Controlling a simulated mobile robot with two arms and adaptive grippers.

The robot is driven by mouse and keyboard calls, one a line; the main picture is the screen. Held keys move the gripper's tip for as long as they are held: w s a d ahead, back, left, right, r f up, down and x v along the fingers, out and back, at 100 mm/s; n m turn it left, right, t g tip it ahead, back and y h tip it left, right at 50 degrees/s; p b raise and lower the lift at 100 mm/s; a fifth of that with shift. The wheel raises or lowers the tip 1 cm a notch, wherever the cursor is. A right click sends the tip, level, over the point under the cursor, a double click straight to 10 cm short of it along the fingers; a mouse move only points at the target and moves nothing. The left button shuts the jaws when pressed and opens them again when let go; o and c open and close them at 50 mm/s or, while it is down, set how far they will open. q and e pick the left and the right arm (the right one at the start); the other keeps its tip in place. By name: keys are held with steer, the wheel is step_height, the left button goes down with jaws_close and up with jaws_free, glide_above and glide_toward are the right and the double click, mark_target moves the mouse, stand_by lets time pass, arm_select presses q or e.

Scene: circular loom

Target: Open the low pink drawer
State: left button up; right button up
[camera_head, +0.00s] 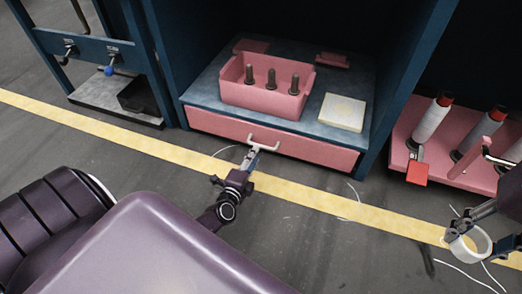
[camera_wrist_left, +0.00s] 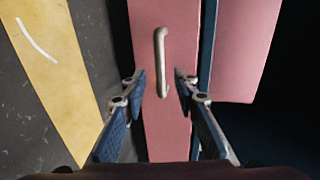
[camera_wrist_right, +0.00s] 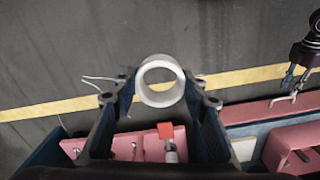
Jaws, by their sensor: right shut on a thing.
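The low pink drawer (camera_head: 318,151) lies under the blue shelf, its front appearing flush with the cabinet. Its pale bar handle (camera_head: 265,143) is on the front, and it also shows in the left wrist view (camera_wrist_left: 160,50). My left gripper (camera_head: 252,158) is in front of the drawer. In the left wrist view its fingers (camera_wrist_left: 160,80) are open, with the handle's near end between the tips in the picture; contact cannot be told. My right gripper (camera_wrist_right: 160,85) is shut on a white ring (camera_head: 468,244), held away from the drawer at the right.
On the shelf above stand a pink bin (camera_head: 238,92) with dark pegs and a pale square block (camera_head: 342,112). A pink rack (camera_head: 399,158) with white spools is at the right. Yellow tape (camera_head: 120,138) crosses the floor, which is mostly clear before the drawer.

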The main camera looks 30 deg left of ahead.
mark_target(260, 145)
arm_select(q)
steer(key=b+x, duration=0.3)
steer(key=x, duration=0.4)
steer(key=shift+c, duration=0.7)
jaws_close()
